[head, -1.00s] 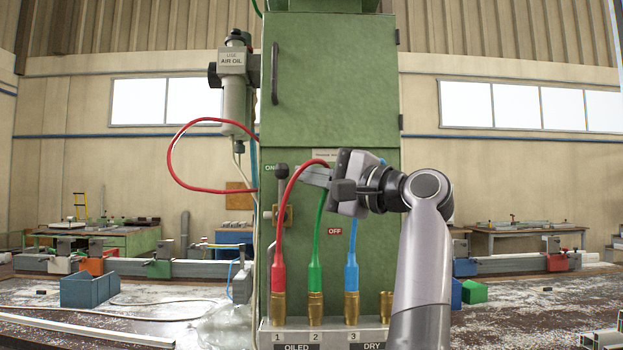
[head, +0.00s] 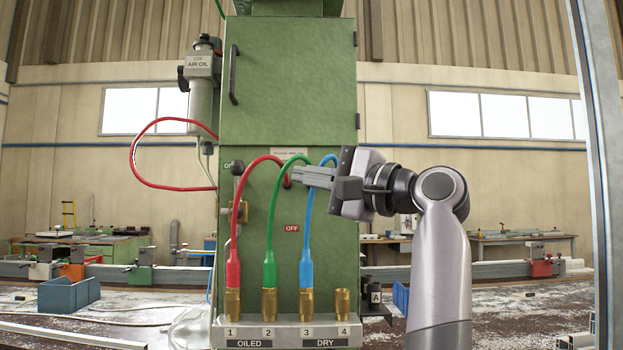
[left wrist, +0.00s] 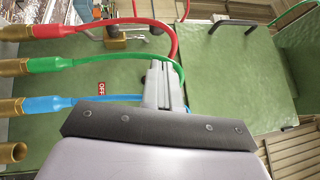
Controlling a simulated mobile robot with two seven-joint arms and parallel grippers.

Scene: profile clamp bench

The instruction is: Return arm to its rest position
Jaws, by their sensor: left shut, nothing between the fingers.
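My left gripper (head: 297,176) is shut and empty in front of the green cabinet (head: 285,95), where the hoses arch. Its arm rises from the lower right. In the left wrist view, its shut fingers (left wrist: 159,82) lie over the green panel beside the hoses. Red (head: 243,215), green (head: 271,215) and blue (head: 307,215) hoses rise from the brass fittings marked 1, 2 and 3. The fitting marked 4 (head: 342,302) has no hose. Whether the fingers touch a hose, I cannot tell. The right gripper is not in view.
A black-knobbed lever (head: 237,170) stands upright at the cabinet's left, near the ON label. The air-oil unit (head: 203,95) and a looped red hose hang left of it. A metal post (head: 597,180) stands at the right edge.

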